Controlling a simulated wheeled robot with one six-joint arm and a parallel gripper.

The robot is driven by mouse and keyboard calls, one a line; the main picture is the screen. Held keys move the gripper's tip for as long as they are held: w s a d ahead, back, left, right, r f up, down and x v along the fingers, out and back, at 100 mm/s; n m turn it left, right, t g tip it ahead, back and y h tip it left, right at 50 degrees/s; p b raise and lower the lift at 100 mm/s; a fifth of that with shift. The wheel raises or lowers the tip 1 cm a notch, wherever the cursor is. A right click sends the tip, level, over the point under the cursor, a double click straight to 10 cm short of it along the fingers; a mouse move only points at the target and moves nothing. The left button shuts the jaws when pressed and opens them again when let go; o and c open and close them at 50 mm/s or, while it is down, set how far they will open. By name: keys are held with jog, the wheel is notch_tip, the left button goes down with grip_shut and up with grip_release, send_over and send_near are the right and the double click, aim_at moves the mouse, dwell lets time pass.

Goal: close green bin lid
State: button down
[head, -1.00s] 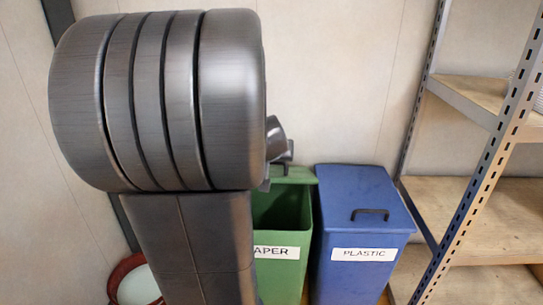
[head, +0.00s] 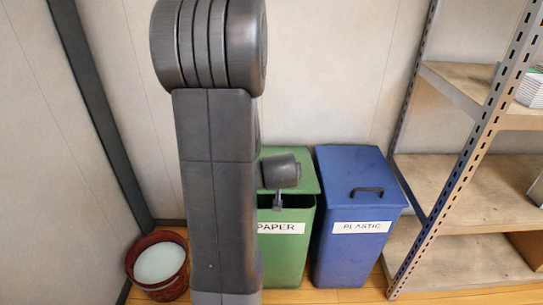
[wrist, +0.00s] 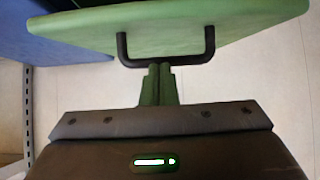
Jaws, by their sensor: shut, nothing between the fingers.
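The green bin (head: 284,250), labelled PAPER, stands behind my arm in the head view. Its green lid (head: 292,160) is tilted down, with a dark gap at the front between lid and bin rim. The lid (wrist: 250,25) fills the top of the wrist view, with its black handle (wrist: 165,62). My gripper (head: 278,206) is at the lid's front edge. In the wrist view my gripper (wrist: 159,70) is shut and empty, its fingertips at the handle's bar; I cannot tell if they touch. My arm hides the bin's left part.
A blue bin (head: 345,255) labelled PLASTIC, lid shut, stands close on the right. A metal shelf rack (head: 452,185) with wooden boards is further right. A reddish-brown round bucket (head: 150,283) stands on the floor at the left. The wall is close behind.

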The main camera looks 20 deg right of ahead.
jog(key=shift+s+a+f+b, duration=0.1)
jog(key=shift+s+f+b, duration=0.25)
jog(key=shift+f+b, duration=0.65)
jog(key=shift+s+a+f+b, duration=0.1)
jog(key=shift+s+f+b, duration=0.25)
jog(key=shift+f+b, duration=0.7)
jog(key=shift+s+f+b, duration=0.35)
jog(key=shift+f+b, duration=0.35)
jog(key=shift+f, duration=0.55)
jog(key=shift+s+a+f, duration=0.1)
jog(key=shift+s+f, duration=0.1)
jog(key=shift+f, duration=0.05)
jog(key=shift+s+f, duration=0.1)
jog(key=p+v, duration=0.5)
jog(key=v, duration=0.9)
jog(key=shift+r, duration=0.25)
jog(key=shift+w+f, duration=0.1)
jog(key=shift+w, duration=0.2)
